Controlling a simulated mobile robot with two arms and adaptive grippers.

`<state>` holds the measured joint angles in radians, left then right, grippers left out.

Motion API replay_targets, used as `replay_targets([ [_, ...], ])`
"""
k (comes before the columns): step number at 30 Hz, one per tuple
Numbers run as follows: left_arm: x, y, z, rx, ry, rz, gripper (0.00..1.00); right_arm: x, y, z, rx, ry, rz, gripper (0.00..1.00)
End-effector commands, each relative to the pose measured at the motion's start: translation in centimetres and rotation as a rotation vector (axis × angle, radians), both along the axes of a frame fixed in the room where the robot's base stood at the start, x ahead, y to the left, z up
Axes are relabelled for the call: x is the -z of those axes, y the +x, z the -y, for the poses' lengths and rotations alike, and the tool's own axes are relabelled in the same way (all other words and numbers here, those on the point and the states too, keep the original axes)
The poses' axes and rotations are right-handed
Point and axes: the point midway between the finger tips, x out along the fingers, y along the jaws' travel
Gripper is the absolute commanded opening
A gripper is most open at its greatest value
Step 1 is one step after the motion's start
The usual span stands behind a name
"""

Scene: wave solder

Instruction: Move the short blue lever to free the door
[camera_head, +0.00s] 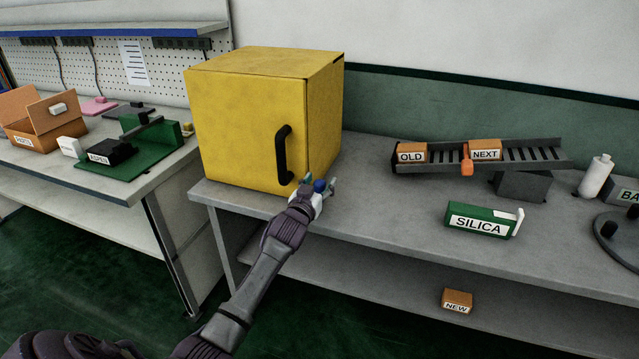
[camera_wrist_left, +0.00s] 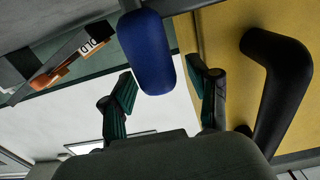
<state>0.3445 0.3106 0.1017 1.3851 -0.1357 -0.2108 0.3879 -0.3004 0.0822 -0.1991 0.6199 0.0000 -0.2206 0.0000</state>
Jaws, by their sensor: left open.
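The yellow cabinet (camera_head: 245,120) stands on the grey bench with its door shut. A black handle (camera_head: 283,155) is on the door and also shows at the right of the left wrist view (camera_wrist_left: 275,90). The short blue lever (camera_head: 319,186) is at the cabinet's lower front right corner. In the left wrist view the blue lever (camera_wrist_left: 146,50) sits large between the fingertips. My left gripper (camera_head: 320,184) is open, with its fingers on either side of the lever; I cannot tell whether they touch it. My right gripper is in neither view.
On the bench to the right are a rack (camera_head: 530,153) with boxes marked OLD (camera_head: 411,153) and NEXT (camera_head: 486,150), a green SILICA box (camera_head: 483,220) and a white bottle (camera_head: 596,176). A NEW box (camera_head: 457,301) is on the lower shelf.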

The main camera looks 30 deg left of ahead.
Motion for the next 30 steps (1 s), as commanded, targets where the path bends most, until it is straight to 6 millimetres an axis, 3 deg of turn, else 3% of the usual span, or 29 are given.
replay_targets([
  [7, -0.03, 0.03, -0.01, 0.0, 0.001, 0.001, 0.57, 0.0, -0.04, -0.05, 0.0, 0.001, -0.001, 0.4],
  [15, -0.01, 0.01, 0.01, 0.0, 0.0, 0.0, 0.12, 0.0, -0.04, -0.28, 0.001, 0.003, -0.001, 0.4],
  [18, -0.01, 0.01, 0.01, 0.0, 0.0, 0.0, 0.0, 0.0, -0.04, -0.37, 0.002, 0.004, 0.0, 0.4],
  [30, 0.02, 0.07, 0.31, 0.0, 0.026, -0.006, 0.0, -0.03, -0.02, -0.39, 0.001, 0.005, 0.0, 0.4],
])
